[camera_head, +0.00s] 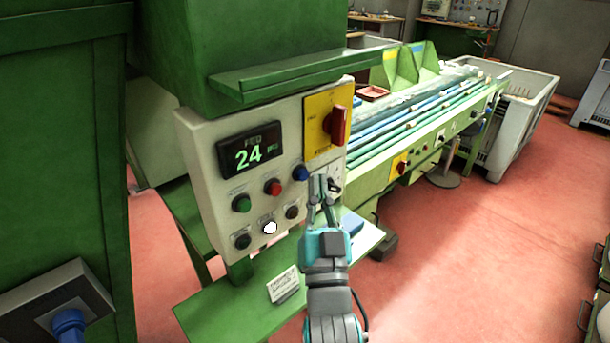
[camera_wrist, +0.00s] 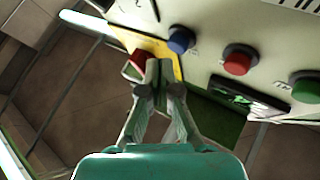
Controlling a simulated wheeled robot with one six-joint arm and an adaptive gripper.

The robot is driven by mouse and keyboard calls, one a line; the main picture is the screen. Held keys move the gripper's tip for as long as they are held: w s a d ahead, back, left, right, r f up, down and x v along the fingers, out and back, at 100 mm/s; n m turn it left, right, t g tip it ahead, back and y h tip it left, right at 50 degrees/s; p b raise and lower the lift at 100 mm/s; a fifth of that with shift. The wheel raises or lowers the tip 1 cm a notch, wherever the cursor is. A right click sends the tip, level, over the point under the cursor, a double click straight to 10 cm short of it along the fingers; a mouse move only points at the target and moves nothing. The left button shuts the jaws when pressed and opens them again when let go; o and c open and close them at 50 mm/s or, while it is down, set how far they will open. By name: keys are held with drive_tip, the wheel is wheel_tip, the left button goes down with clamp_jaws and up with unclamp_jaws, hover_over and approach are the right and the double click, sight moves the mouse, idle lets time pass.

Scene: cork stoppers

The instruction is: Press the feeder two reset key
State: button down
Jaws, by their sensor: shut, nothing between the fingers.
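A cream control panel (camera_head: 205,165) carries two rows of round push buttons. The upper row has a green button (camera_head: 241,203), a red button (camera_head: 273,187) and a blue button (camera_head: 301,173). The lower row has a dark button (camera_head: 242,240), a bright white button (camera_head: 270,227) and another dark button (camera_head: 292,212). Their labels are too small to read, so I cannot tell which is feeder two's reset. My gripper (camera_head: 322,184) is shut and empty, right of the blue button in the picture. The wrist view shows the fingertips (camera_wrist: 159,70) near the blue button (camera_wrist: 181,39), apparently not touching it.
A display (camera_head: 250,153) reading 24 sits above the buttons. A red rotary switch (camera_head: 336,125) sticks out from a yellow plate (camera_head: 318,108). A green ledge (camera_head: 225,305) with a small card (camera_head: 284,284) lies below. A long green sorting table (camera_head: 430,120) stands behind.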

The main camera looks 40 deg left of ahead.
drive_tip(key=shift+a, duration=0.1)
idle(0.3)
drive_tip(key=shift+a, duration=0.35)
drive_tip(key=shift+a, duration=0.4)
idle(0.8)
drive_tip(key=shift+d, duration=0.85)
drive_tip(key=shift+s+d, duration=0.2)
drive_tip(key=shift+d, duration=2.3)
